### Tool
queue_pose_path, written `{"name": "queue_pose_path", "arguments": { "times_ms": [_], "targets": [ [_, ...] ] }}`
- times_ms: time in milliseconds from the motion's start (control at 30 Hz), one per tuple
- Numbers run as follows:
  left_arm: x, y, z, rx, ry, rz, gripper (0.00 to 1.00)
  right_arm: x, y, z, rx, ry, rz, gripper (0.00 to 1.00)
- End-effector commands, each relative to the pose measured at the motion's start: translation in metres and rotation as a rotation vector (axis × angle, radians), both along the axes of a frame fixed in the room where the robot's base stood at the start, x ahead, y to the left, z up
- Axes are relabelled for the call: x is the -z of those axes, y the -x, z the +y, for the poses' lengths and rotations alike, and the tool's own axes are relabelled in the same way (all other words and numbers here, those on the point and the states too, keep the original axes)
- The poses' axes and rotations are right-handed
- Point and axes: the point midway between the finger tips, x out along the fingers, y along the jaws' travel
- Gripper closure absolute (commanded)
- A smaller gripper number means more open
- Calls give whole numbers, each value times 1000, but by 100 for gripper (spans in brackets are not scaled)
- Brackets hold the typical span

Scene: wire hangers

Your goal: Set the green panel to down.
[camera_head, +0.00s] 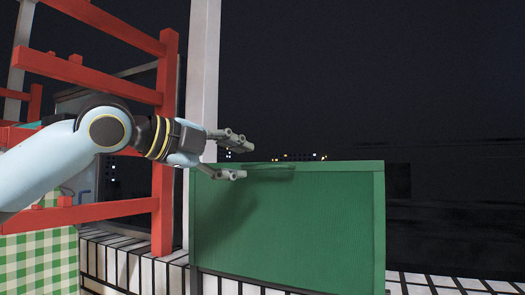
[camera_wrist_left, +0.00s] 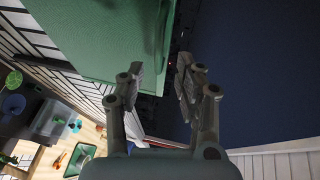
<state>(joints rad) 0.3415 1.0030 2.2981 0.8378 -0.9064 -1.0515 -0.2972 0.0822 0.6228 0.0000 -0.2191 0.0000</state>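The green panel (camera_head: 290,225) stands upright in the head view, right of a white post. A thin green strip, perhaps a handle, shows near its top edge. My left gripper (camera_head: 246,160) reaches in from the left at the panel's top left. Its fingers are apart, one above the top edge and one lower, casting a shadow on the panel. In the left wrist view the green panel (camera_wrist_left: 95,35) fills the upper left, and its edge passes between or just beyond the open fingertips (camera_wrist_left: 160,68). Contact cannot be told. My right gripper is not in view.
A red wooden frame (camera_head: 163,140) stands left, behind my left arm. The white post (camera_head: 203,75) rises beside the panel. White tiles (camera_head: 130,268) run low along the wall. A green checked cloth (camera_head: 40,265) is at lower left. Dark open space lies to the right.

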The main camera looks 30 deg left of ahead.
Motion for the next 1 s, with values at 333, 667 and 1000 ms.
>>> {"name": "queue_pose_path", "arguments": {
  "times_ms": [333, 667, 1000],
  "targets": [
    [6, -34, -15, 2, 8, 3, 66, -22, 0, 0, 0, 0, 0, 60],
    [13, -59, -23, 2, 0, 3, 66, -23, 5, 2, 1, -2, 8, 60],
    [14, -61, -24, 2, -1, 4, 68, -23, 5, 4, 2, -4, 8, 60]
  ]
}}
